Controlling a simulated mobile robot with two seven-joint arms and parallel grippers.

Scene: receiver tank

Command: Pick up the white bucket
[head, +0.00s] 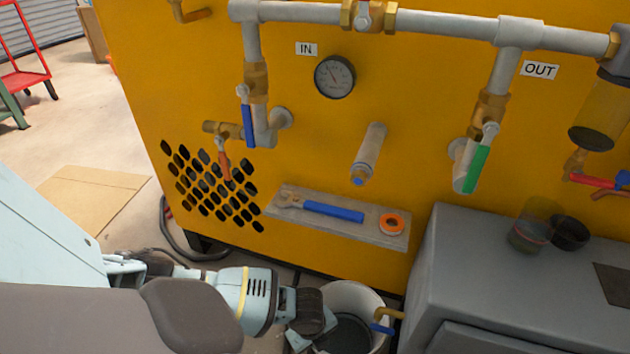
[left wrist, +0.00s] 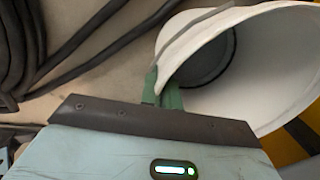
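The white bucket (head: 352,297) stands low at the bottom of the head view, below the yellow panel and left of the grey cabinet. Its inside looks dark at the bottom. My left gripper (head: 314,335) is at the bucket's left side. In the left wrist view the bucket (left wrist: 272,72) is large and its mouth faces the camera. The green fingertips (left wrist: 162,90) are close together with the bucket's wall at the rim between them. My right gripper is not in view.
A brass tap with a blue handle (head: 383,328) juts over the bucket's right side. The grey cabinet (head: 480,270) stands close on the right. A shelf (head: 340,216) with a wrench and tape is above. Dark hoses (left wrist: 95,50) lie on the floor.

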